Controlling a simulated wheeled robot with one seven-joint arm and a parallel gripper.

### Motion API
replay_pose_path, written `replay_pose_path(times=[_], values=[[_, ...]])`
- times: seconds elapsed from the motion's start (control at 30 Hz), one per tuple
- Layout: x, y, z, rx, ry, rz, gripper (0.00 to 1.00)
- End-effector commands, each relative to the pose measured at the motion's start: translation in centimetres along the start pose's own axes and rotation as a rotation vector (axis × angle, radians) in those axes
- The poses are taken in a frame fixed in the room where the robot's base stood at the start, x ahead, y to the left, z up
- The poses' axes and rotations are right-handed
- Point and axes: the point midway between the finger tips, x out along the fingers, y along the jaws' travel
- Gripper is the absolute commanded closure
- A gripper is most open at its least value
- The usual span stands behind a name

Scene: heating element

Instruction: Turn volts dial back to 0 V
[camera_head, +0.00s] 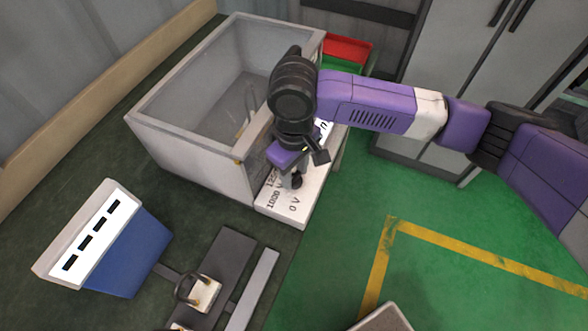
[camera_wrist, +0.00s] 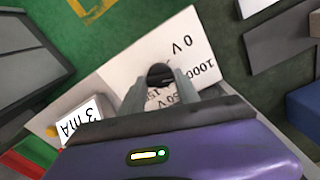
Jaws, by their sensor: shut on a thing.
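The volts dial is a small black knob (camera_wrist: 160,74) on a white control panel (camera_wrist: 205,45). My gripper (camera_wrist: 160,88) is shut on the knob, with one grey finger on each side of it in the wrist view. In the head view my gripper (camera_head: 292,178) reaches down onto the panel (camera_head: 290,212) and hides most of the dial. Printed labels around the dial read 0 V, 1000 V and others partly covered. The dial's pointer is hidden, so its setting cannot be told.
A large open grey tank (camera_head: 190,160) adjoins the panel. A blue box with a white slotted face (camera_head: 95,235) stands at lower left, near a dark stand (camera_head: 220,265). Green floor (camera_head: 335,240) lies open to the right.

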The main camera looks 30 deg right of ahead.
Motion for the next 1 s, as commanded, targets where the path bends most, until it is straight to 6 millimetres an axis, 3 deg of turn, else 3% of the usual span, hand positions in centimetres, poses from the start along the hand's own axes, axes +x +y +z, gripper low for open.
replay_pose_path(times=[0.6, 1.0], values=[[-0.08, -0.06, -0.06, -0.562, 0.003, -0.002, 1.00], [-0.11, -0.02, -0.11, -0.799, 0.005, 0.000, 1.00]])
